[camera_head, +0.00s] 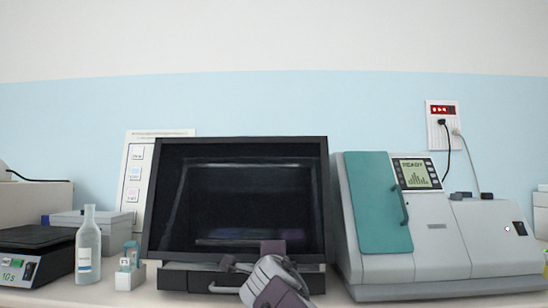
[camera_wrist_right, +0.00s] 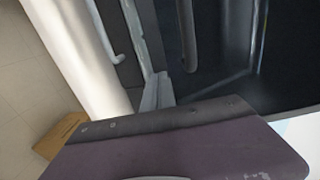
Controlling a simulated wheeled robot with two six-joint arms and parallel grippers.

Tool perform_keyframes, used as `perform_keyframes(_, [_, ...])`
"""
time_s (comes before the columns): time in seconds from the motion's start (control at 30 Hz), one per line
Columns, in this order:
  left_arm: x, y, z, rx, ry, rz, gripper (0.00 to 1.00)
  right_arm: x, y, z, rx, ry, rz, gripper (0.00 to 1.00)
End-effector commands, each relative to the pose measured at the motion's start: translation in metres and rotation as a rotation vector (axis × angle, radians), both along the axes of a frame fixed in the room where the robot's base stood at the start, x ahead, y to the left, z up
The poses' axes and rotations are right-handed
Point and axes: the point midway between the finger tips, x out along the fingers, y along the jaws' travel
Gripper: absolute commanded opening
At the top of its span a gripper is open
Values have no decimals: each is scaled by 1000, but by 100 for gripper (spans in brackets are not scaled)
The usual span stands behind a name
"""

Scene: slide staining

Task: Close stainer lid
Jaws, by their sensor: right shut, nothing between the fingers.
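A black box-shaped unit (camera_head: 240,196) with a dark glass front panel in a wide black frame stands at the middle of the bench. I take it to be the stainer, but cannot be sure; whether its panel is a raised lid is unclear. A bar handle (camera_head: 222,289) sits low on its front. My right gripper (camera_head: 232,265) is shut and empty in front of its lower edge. In the right wrist view its fingertips (camera_wrist_right: 158,92) are close to the dark unit; contact cannot be told. My left gripper is not in view.
A white machine (camera_head: 435,240) with a teal handled panel (camera_head: 374,203) and lit screen stands close on the right. On the left are a glass bottle (camera_head: 88,250), a small rack (camera_head: 129,268) and a dark scale (camera_head: 38,238). Bench room is narrow.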

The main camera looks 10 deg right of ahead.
Motion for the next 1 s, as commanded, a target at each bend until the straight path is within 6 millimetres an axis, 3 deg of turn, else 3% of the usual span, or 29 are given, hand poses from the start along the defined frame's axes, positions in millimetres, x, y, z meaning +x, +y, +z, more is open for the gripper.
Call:
perform_keyframes(0.03, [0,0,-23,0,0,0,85,8,-3,-21,-8,-22,-2,0])
perform_keyframes(0.3, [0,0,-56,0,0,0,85,43,-13,-44,-22,-85,-2,0])
perform_keyframes(0.6, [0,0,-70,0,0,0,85,62,-18,-55,-23,-82,-2,0])
perform_keyframes(1.0, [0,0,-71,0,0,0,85,66,-20,-57,-24,-79,-2,0])
